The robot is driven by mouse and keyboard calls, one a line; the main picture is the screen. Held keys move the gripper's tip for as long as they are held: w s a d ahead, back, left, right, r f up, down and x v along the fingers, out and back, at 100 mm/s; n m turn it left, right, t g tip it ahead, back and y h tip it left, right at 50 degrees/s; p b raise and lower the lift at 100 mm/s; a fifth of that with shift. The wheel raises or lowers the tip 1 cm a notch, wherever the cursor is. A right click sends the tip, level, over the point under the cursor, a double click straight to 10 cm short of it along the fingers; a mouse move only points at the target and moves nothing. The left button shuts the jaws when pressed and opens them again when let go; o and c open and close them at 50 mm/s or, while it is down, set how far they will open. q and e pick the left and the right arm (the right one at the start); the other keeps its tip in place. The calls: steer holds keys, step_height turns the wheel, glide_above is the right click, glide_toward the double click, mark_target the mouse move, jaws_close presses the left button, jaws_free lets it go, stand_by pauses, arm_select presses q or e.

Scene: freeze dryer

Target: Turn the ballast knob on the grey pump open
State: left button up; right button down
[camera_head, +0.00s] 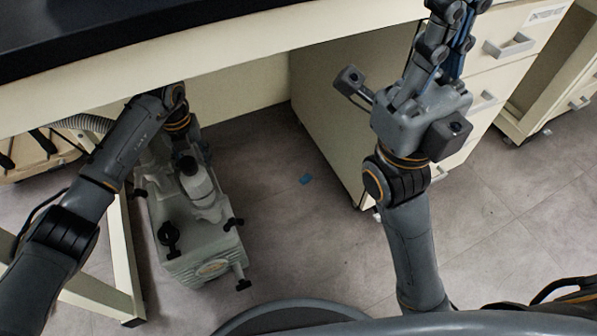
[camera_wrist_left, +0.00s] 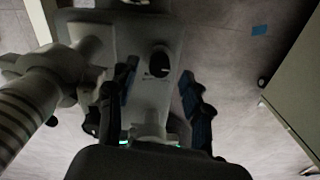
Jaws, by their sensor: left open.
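The grey pump (camera_head: 196,235) stands on the floor under the bench, at the left in the head view. Its body also shows in the left wrist view (camera_wrist_left: 150,30). There, a small black knob (camera_wrist_left: 158,60) sits on the pump with small marks beside it; I take it for the ballast knob. My left gripper (camera_wrist_left: 156,104) is open, one finger on each side of the pump part below the knob, and looks empty. Contact cannot be told. In the head view its fingers are hidden by the arm and bench. My right gripper (camera_head: 447,30) is raised in front of the drawers, away from the pump.
The bench top (camera_head: 215,50) overhangs the pump's far end. A ribbed hose (camera_wrist_left: 25,115) lies left of the gripper. A bench leg (camera_head: 122,255) stands left of the pump, a drawer cabinet (camera_head: 335,120) to the right. Bare floor with a small blue piece (camera_head: 305,179) lies between.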

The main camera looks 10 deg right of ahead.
arm_select(q)
step_height(320, 180, up, 11)
steer(key=p, duration=0.5)
steer(key=s+d+f+m+g+h, duration=0.1)
steer(key=s+d+m+g+h, duration=0.15)
steer(key=s+d+h, duration=0.6)
steer(key=s+d+r+m+g+h, duration=0.1)
steer(key=s+d+r, duration=0.2)
steer(key=s+d, duration=0.3)
steer(key=s+d+r+m+g+h, duration=0.2)
steer(key=s+d+r, duration=0.2)
steer(key=s+d, duration=0.2)
steer(key=shift+d+p, duration=0.35)
steer(key=shift+d, duration=0.85)
